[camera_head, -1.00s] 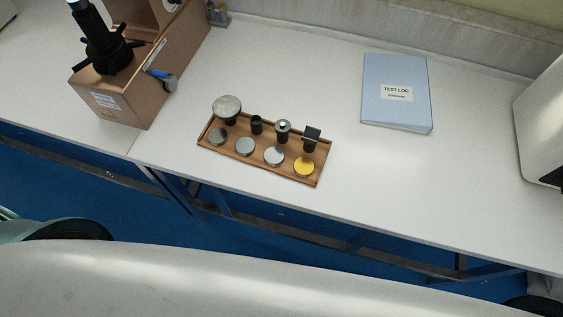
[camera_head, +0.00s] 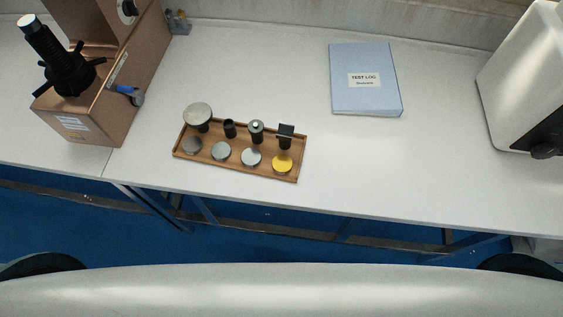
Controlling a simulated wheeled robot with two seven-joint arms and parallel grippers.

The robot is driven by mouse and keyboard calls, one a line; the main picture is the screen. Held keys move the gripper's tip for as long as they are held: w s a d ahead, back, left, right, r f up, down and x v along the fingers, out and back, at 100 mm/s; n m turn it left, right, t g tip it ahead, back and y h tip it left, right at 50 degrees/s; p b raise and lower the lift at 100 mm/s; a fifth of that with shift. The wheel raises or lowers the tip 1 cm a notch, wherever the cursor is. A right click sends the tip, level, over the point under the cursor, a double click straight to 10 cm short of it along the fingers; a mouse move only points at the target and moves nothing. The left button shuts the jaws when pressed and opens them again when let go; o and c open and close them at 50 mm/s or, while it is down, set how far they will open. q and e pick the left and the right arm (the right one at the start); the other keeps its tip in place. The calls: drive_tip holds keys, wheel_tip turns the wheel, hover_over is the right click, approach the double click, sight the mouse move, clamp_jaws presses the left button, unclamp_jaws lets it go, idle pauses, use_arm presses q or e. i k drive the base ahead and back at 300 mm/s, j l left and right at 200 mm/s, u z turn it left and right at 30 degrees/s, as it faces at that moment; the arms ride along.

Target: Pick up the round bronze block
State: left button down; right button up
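A wooden tray (camera_head: 240,170) lies on the white table and holds several small parts. In its front row are round blocks: a dark grey one (camera_head: 192,145), a grey one (camera_head: 221,151), a pale silver one (camera_head: 251,157) and a yellow, bronze-like one (camera_head: 282,164) at the right end. Behind them stand a wide round-topped piece (camera_head: 198,113), a short black cylinder (camera_head: 229,128), a taller dark cylinder (camera_head: 256,131) and a black V-topped piece (camera_head: 286,135). Neither of my grippers is in view.
A brown hardness tester (camera_head: 118,110) stands left of the tray. A blue test log binder (camera_head: 365,95) lies behind it to the right. A white machine (camera_head: 520,80) stands at the far right. The table is clear right of the tray.

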sight(282, 164)
drive_tip(key=j+z, duration=0.15)
drive_tip(key=z, duration=0.15)
drive_tip(key=j+z, duration=0.1)
drive_tip(key=z, duration=0.25)
drive_tip(key=j+z, duration=0.25)
drive_tip(key=j, duration=0.25)
drive_tip(key=k+j+z, duration=0.25)
drive_tip(key=j, duration=0.2)
drive_tip(key=k+j, duration=0.1)
drive_tip(key=j, duration=0.35)
drive_tip(key=k+j, duration=0.1)
drive_tip(key=j, duration=0.35)
drive_tip(key=k+j+z, duration=0.1)
drive_tip(key=j, duration=0.35)
drive_tip(key=k+j, duration=0.1)
drive_tip(key=j, duration=0.35)
